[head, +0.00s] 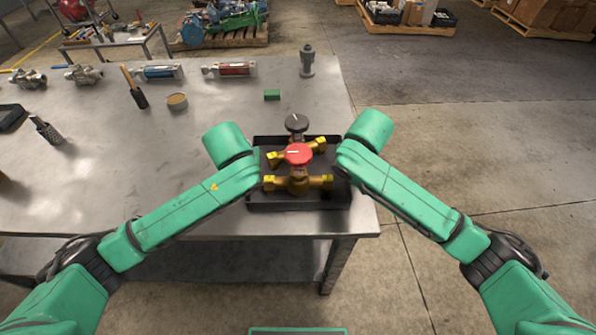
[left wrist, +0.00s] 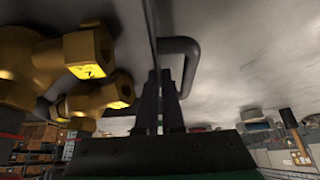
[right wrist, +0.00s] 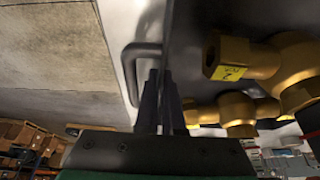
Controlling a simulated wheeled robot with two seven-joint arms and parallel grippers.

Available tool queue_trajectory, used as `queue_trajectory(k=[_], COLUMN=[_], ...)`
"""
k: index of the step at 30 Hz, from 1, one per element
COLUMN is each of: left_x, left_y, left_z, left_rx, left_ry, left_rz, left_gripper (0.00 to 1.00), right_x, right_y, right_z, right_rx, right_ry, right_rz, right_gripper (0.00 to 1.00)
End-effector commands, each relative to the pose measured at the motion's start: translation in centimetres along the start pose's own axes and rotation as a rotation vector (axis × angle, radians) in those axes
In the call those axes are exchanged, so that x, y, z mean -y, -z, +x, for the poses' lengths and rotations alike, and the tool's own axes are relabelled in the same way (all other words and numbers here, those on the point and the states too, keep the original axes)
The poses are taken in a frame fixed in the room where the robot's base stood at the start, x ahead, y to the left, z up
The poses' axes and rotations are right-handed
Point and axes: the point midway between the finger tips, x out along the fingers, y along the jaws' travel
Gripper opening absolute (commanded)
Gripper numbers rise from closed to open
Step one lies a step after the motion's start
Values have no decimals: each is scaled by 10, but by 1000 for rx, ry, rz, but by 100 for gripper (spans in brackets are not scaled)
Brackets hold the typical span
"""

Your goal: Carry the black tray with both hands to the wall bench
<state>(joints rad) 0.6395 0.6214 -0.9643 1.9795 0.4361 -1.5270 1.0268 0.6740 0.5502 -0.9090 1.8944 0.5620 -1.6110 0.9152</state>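The black tray (head: 298,202) sits on the grey metal table near its front right corner. It holds brass valves, one with a red knob (head: 299,154) and one with a dark knob (head: 297,123). My left gripper (left wrist: 161,75) is at the tray's left side, its fingers close together at the black side handle (left wrist: 184,44). My right gripper (right wrist: 161,75) is likewise at the right side handle (right wrist: 131,62). Both look shut on the tray, though the exact contact is partly hidden. In the head view my arms hide both fingertips.
Loaded pallets (head: 405,22) stand farther off. Concrete floor (head: 480,130) is open to the right.

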Motion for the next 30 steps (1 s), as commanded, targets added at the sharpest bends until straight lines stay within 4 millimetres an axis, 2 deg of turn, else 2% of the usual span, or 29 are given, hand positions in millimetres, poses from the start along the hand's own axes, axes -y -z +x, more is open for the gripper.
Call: queue_trajectory(k=[17,20,30], left_x=[0,0,0], left_y=[3,6,26], left_z=[-3,-8,-44], left_rx=[-7,-6,-6], left_ry=[-1,-1,0], left_rz=[-1,-1,-1], left_gripper=[0,0,0], right_x=[0,0,0], right_y=[3,6,21], right_z=[-4,-9,-47], right_rx=[-8,-8,-7], right_ry=[1,1,1], right_rz=[1,1,1], right_gripper=[0,0,0])
